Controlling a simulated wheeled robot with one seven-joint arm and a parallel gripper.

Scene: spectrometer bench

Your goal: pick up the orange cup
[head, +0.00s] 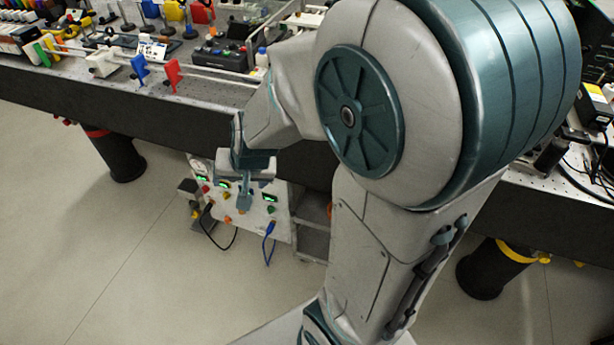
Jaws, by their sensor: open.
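I cannot make out an orange cup for certain. A small orange patch (329,212) shows low beside my arm, mostly hidden behind it, and I cannot tell what it is. My gripper (244,192) hangs in front of the bench edge, fingers pointing down, with a control panel behind it. It is open, and I see nothing held between its fingers. My arm hides much of the middle and right of the view.
The optical bench (250,97) crosses the view, crowded with colourful mounts and instruments. A panel (262,215) with lights, knobs and plugged cables stands beneath it. Dark bench legs (115,155) stand at left and right (492,270). The pale floor (90,260) at the lower left is clear.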

